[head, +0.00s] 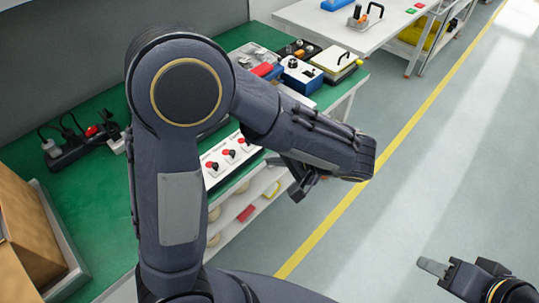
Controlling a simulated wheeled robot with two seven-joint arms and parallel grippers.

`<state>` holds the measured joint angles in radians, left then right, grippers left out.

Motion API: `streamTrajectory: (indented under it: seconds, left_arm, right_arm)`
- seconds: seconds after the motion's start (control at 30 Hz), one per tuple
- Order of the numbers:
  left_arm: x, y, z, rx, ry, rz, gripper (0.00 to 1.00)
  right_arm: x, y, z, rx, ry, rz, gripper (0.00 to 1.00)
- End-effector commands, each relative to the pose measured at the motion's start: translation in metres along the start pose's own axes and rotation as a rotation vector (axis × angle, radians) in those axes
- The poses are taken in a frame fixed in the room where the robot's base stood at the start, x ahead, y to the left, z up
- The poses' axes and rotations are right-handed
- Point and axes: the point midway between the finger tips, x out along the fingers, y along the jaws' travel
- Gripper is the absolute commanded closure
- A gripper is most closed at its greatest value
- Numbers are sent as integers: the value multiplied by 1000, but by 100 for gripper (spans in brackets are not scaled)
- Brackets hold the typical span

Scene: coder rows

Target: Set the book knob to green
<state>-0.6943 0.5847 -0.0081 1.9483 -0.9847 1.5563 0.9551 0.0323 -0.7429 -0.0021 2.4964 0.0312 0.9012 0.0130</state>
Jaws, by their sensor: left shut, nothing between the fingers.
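A white panel (222,172) with several red-and-black knobs (229,155) lies along the front edge of the green table. Its printed labels are too small to read, so I cannot tell which knob is the book knob or where it points. My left arm covers the panel's left part. My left gripper (302,188) is shut and empty, out past the table's front edge, to the right of the panel and apart from it. My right gripper (434,267) is at the lower right over the floor, far from the panel; its fingers are seen side-on.
The green table (95,215) holds a power strip (75,148) with plugs, a cardboard box (25,235) at left, and a blue box (300,76) and other devices at back. A white table (335,25) stands beyond. The floor (420,190) at right is clear.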

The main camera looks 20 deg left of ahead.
Motion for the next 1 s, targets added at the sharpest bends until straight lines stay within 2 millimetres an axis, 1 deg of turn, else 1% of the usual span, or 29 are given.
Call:
streamTrajectory:
  seconds: [0.03, 0.3, 0.37, 0.5, 0.7, 1.0]
  left_arm:
    - [12, 0, 1, -1, -6, -1, 100]
    - [71, 0, 1, 1, -7, -1, 100]
    - [81, -1, 1, 1, -6, 0, 100]
    - [98, -12, 1, -2, -4, 1, 100]
    - [110, -18, 0, 0, -1, 0, 100]
    - [111, -18, 0, 0, 0, 0, 100]
  right_arm:
    - [1, 0, 0, 0, 0, 0, 60]
    - [3, 2, 2, 0, 0, 0, 60]
    - [3, 1, 2, 0, 0, 0, 60]
    - [1, 0, 0, 0, 0, 0, 60]
    - [0, 0, 0, 0, 0, 0, 60]
    - [0, 0, 0, 0, 0, 0, 60]
